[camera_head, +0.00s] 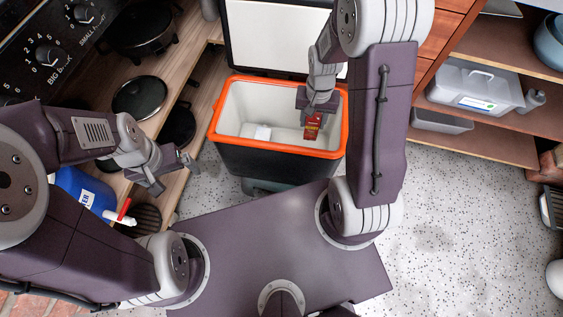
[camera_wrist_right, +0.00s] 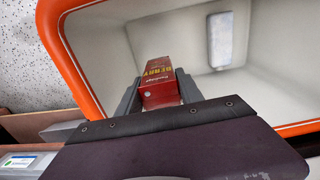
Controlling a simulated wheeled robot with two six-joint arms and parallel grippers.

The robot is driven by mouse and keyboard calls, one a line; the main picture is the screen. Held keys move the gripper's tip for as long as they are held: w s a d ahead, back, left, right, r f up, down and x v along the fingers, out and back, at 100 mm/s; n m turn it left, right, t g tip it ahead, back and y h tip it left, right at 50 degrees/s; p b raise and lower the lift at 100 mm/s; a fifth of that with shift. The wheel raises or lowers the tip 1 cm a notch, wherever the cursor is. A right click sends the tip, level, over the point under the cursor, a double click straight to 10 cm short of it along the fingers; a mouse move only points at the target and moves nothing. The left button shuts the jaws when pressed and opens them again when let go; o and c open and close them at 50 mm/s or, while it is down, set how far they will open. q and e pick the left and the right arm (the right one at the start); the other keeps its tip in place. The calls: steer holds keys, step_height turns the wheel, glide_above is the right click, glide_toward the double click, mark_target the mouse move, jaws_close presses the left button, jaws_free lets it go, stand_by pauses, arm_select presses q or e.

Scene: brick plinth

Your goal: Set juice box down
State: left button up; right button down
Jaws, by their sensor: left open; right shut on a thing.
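A red juice box (camera_head: 312,127) with yellow lettering is held by my right gripper (camera_head: 314,110) inside the orange-rimmed cooler (camera_head: 222,127). In the right wrist view the juice box (camera_wrist_right: 162,78) sits between the two fingers of my right gripper (camera_wrist_right: 160,92), which are shut on it. The white cooler interior (camera_wrist_right: 110,45) lies beyond it. I cannot tell whether the box touches the cooler floor. My left gripper (camera_head: 180,172) is open and empty, to the left of the cooler.
A white item (camera_head: 262,132) lies in the cooler, and a pale block shows in the wrist view (camera_wrist_right: 221,40). The cooler's lid (camera_head: 270,40) stands open behind. A blue jug (camera_head: 85,190) is near my left arm. Shelves with a grey bin (camera_head: 470,85) stand at right.

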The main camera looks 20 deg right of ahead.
mark_target(313, 128)
step_height(313, 128, down, 4)
steer(key=shift+d+f+b, duration=0.15)
steer(key=shift+b, duration=0.85)
step_height(313, 128, down, 10)
steer(key=b, duration=0.8)
steer(key=shift+s+f, duration=0.1)
steer(key=shift+f, duration=0.05)
steer(key=shift+r+p, duration=0.25)
steer(key=shift+p, duration=0.1)
steer(key=shift+f, duration=0.15)
steer(key=c, duration=0.8)
jaws_free()
arm_select(q)
step_height(313, 128, down, 12)
steer(key=shift+r, duration=0.25)
arm_select(e)
steer(key=shift+o, duration=0.2)
step_height(313, 128, up, 12)
steer(key=p, duration=0.7)
steer(key=shift+f+p, duration=0.25)
steer(key=shift+p, duration=0.05)
arm_select(q)
step_height(313, 128, up, 8)
arm_select(e)
steer(key=shift+r, duration=0.45)
